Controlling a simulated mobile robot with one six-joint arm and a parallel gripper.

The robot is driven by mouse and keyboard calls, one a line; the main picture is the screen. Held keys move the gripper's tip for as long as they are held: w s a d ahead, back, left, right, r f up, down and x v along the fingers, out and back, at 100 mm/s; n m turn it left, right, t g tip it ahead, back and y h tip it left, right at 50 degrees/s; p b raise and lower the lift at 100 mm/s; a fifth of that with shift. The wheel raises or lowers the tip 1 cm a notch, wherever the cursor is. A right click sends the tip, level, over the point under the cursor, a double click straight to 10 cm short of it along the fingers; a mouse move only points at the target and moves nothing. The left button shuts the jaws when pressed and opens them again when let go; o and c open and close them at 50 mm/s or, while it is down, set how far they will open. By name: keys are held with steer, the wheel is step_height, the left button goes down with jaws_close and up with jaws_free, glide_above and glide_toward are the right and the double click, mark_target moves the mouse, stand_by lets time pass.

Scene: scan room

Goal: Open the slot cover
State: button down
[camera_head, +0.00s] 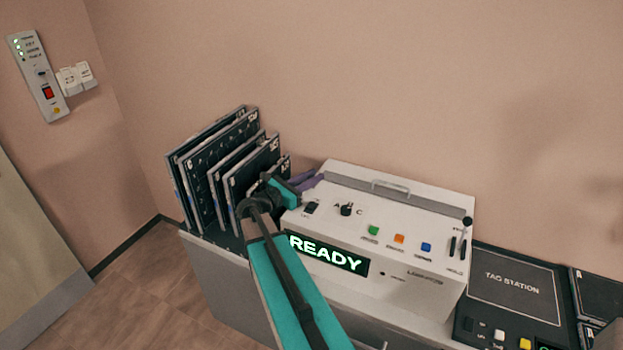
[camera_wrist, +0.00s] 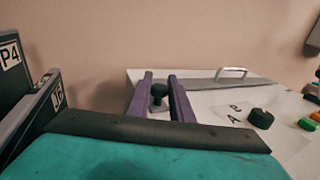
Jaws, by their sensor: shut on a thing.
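The slot cover (camera_head: 400,197) is a long grey strip along the back of the white machine's top, with a raised metal handle (camera_head: 390,187). It lies flat and looks closed. In the wrist view the cover (camera_wrist: 205,81) and its handle (camera_wrist: 231,72) are beyond and right of my fingers. My gripper (camera_head: 312,183), with purple fingers, is at the machine's left end, away from the handle. In the wrist view my gripper (camera_wrist: 160,82) is shut on a small black knob (camera_wrist: 158,92) with a grey base. My arm hides part of the machine's left side.
The machine (camera_head: 420,285) has a READY display (camera_head: 325,254), an A-C selector (camera_head: 346,209), coloured buttons and a black-tipped lever (camera_head: 467,221). Dark upright plates (camera_head: 225,160) stand close on the left. A tag station (camera_head: 515,290) is at right. Bare wall rises behind.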

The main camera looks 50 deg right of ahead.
steer(key=d, duration=0.2)
steer(key=w+d, duration=0.1)
steer(key=d, duration=0.1)
steer(key=w+d, duration=0.1)
steer(key=d, duration=0.1)
steer(key=shift+b, duration=0.35)
steer(key=c, duration=1.6)
jaws_free()
steer(key=shift+w+a+b, duration=0.15)
steer(key=shift+a+b, duration=0.5)
steer(key=shift+a, duration=1.2)
steer(key=shift+w+a+b, duration=0.15)
steer(key=shift+a+b, duration=0.45)
steer(key=shift+a, duration=1.25)
steer(key=shift+r, duration=0.1)
